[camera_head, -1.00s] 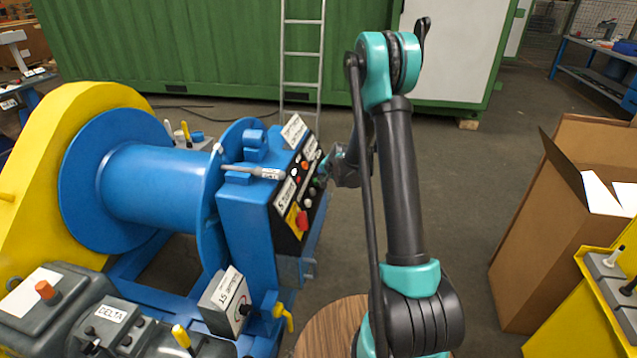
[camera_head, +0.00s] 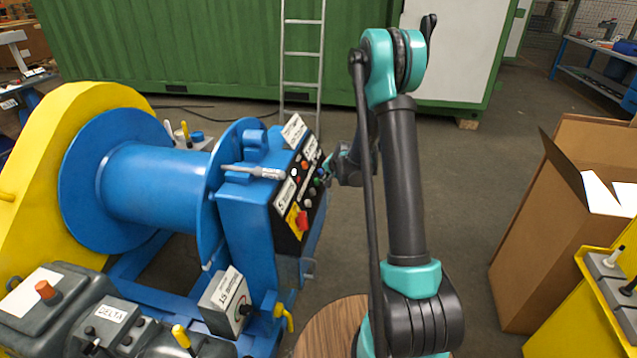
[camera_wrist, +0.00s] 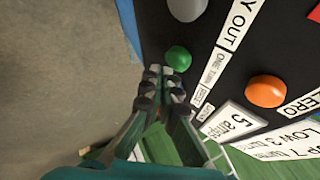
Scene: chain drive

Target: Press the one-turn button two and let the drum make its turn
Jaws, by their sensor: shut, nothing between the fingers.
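The blue drum (camera_head: 155,185) stands on the left, with round flanges. To its right is a blue cabinet with a sloped black control panel (camera_head: 290,243). In the wrist view a round green button (camera_wrist: 178,58) sits on the panel beside a small strip that seems to read "ONE TURN". No number on it is legible. My gripper (camera_wrist: 163,72) is shut and empty, its fingertips just beside the green button in the picture. A small gap seems to separate them. In the head view my gripper (camera_head: 331,170) is at the panel's right edge, partly hidden by my arm.
An orange button (camera_wrist: 265,91) and a grey one (camera_wrist: 187,10) flank the green button. A red knob (camera_head: 302,221) sits lower on the panel. A small meter box (camera_head: 229,302) stands in front. A cardboard box (camera_head: 540,235) is on the right.

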